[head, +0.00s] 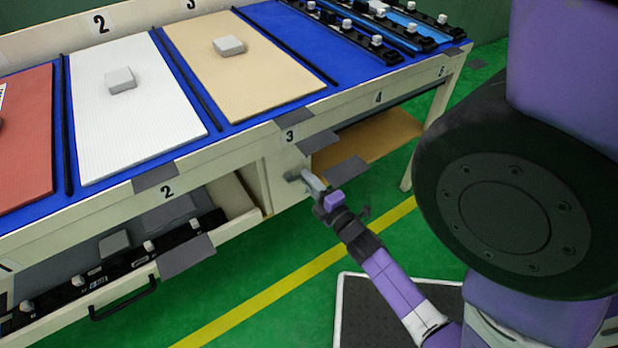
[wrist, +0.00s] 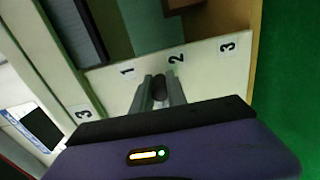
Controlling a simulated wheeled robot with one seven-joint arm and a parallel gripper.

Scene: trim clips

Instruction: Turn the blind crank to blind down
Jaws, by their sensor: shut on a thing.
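My gripper (head: 312,183) reaches the pale front panel of the workbench, below the number 3 on its edge. In the wrist view its two grey fingers (wrist: 160,92) are shut on a dark round knob, which looks like the crank handle (wrist: 160,86). The fingers and my wrist hide the rest of the crank. The knob sits near the label 2 on a pale panel (wrist: 205,68) marked 1, 2 and 3. I cannot make out the blind in either view.
An open drawer (head: 187,262) with black parts stands out at the left, under the bench. An open bay with a brown shelf (head: 370,138) is right of the panel. Boards (head: 135,110) lie on the blue bench top.

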